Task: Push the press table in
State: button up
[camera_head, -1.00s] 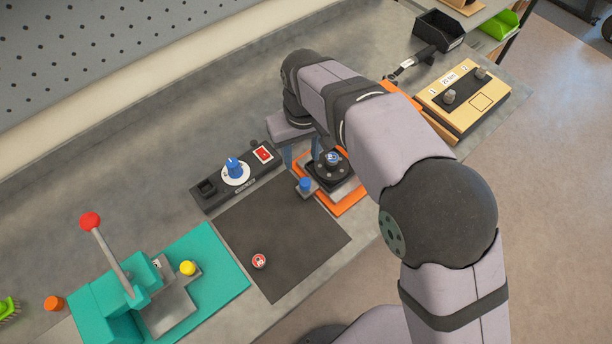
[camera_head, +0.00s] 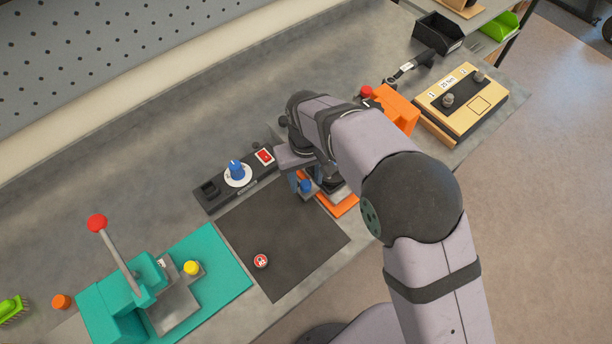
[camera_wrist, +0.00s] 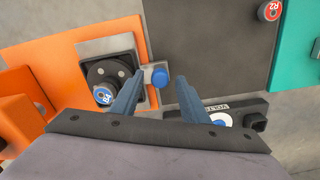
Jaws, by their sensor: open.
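The orange press (camera_head: 395,108) has a grey sliding press table (camera_wrist: 122,48) on its orange base (camera_head: 345,206). The table carries a black round holder (camera_wrist: 118,72) with a blue-marked disc (camera_wrist: 103,95) in it. A blue knob (camera_wrist: 160,77) stands on the table's side tab; it also shows in the head view (camera_head: 306,187). My gripper (camera_wrist: 160,84) is open, its two blue fingers on either side of the knob, with gaps visible. In the head view, my gripper (camera_head: 303,178) and arm hide most of the table.
A teal press (camera_head: 205,262) with a yellow knob (camera_head: 191,268) and red-tipped lever (camera_head: 97,223) stands at left. A dark mat (camera_head: 285,238) with a red-marked disc (camera_head: 261,261) lies between the presses. A black dial box (camera_head: 213,190) sits behind the mat.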

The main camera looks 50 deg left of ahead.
jog(key=shift+f, duration=0.3)
grip_shut()
jog(key=w, duration=0.7)
jog(key=shift+w, duration=0.35)
grip_release()
jog(key=shift+s, duration=0.1)
jog(key=shift+r, duration=0.15)
jog(key=shift+r+b, duration=1.4)
jog(key=shift+r, duration=2.2)
